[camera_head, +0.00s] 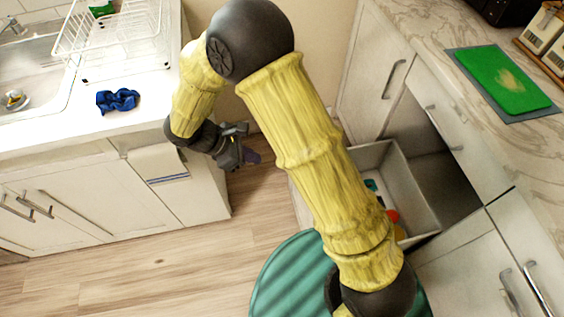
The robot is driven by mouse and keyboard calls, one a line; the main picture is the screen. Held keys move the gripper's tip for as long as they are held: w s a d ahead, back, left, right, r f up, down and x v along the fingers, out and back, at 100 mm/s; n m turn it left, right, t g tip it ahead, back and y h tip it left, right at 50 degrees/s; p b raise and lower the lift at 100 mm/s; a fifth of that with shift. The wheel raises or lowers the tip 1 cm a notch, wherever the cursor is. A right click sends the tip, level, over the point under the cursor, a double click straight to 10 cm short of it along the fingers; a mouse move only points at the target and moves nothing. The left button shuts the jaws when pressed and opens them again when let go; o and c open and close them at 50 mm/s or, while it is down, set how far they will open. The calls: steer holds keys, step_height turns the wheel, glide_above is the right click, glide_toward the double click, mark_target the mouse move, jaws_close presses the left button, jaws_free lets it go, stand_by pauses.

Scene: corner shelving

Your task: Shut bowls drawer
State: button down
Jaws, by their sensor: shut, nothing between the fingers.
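An open drawer (421,203) juts out from the right-hand cabinets, below the counter. A red item and other small coloured items lie inside it; my arm hides part of the drawer, its front and its contents. I cannot tell whether bowls are among them. My gripper (250,157) is shut and empty, over the floor between the left counter and the open drawer. It is to the left of the drawer and apart from it.
The left counter holds a sink, a white dish rack (115,40) and a blue cloth (118,101). A green cutting board (503,78) lies on the right counter. Wooden floor (180,262) is clear between the cabinets. A round green striped thing (285,280) is at the bottom.

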steer(key=d+r+b+x, duration=0.1)
steer(key=d+x, duration=0.1)
steer(key=x, duration=1.1)
steer(key=shift+r, duration=0.35)
steer(key=shift+w+d, duration=0.1)
steer(key=shift+d, duration=0.05)
